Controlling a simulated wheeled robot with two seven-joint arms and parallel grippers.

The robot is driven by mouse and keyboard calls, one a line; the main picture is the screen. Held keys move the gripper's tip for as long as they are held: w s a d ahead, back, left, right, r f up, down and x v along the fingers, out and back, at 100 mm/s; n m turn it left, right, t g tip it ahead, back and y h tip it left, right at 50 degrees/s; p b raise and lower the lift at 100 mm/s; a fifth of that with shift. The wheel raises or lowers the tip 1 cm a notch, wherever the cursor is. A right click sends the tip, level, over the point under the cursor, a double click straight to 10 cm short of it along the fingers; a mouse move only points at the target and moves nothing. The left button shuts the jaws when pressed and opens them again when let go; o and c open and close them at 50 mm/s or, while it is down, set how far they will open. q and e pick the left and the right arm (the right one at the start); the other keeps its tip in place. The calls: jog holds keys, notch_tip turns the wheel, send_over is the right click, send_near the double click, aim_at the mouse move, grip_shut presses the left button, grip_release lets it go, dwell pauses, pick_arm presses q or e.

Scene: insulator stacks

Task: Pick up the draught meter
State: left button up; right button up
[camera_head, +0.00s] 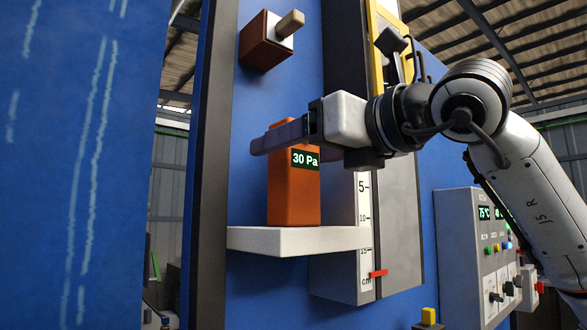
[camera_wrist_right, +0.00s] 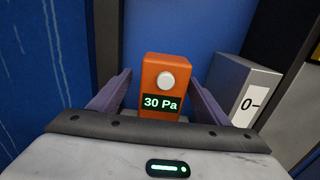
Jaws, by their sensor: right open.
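The draught meter (camera_head: 294,193) is an orange upright box with a dark display reading 30 Pa. It stands on a white shelf (camera_head: 290,241) fixed to the blue panel. My right gripper (camera_head: 262,146) reaches in from the right at the height of the meter's upper part, its fingers covering part of it. In the right wrist view the meter (camera_wrist_right: 165,80), with a round white button above its display, shows between the two open purple fingers (camera_wrist_right: 158,88), with gaps on both sides. My left gripper is not in view.
A grey column with a centimetre scale (camera_head: 364,215) and red pointer (camera_head: 378,273) stands right of the shelf. A brown box with a wooden handle (camera_head: 267,42) is above. A grey control panel (camera_head: 470,240) with buttons and switches is at the lower right. Blue wall lies behind the meter.

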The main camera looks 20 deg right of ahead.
aim_at(278, 154)
jog(key=p+x, duration=0.1)
jog(key=x, duration=0.3)
jog(key=shift+d+r+p, duration=0.2)
jog(key=shift+r+p, duration=0.05)
jog(key=shift+p, duration=0.1)
jog(key=shift+w+a+f, duration=0.1)
jog(key=shift+w+a, duration=0.05)
jog(key=shift+w, duration=0.3)
jog(key=c, duration=1.1)
jog(key=shift+c, duration=1.2)
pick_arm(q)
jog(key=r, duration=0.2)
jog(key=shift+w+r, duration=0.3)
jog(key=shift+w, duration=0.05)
pick_arm(e)
jog(key=shift+s, duration=0.1)
